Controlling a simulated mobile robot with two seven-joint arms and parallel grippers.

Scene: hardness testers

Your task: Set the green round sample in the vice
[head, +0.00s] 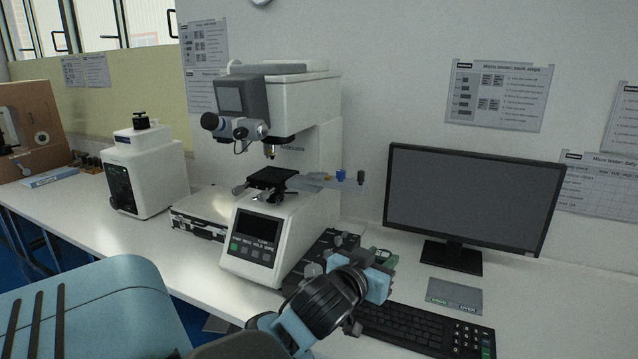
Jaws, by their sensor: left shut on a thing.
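My left gripper (378,268) reaches in from the lower left over the table, in front of the monitor. It is shut on a small green thing (386,256), which looks like the green round sample; the fingers hide most of it. The hardness tester (300,105) stands left of the gripper. A dark block (272,178) sits on its stage, under the objective; at this size I cannot make out vice jaws on it. The gripper is apart from the stage, lower and to its right. My right gripper is not in view.
A black tray (338,240) with small items lies behind my gripper, partly hidden. A keyboard (420,330), a grey pad (455,295) and a monitor (470,200) are to the right. A case (197,215) and a white machine (145,170) stand left of the tester.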

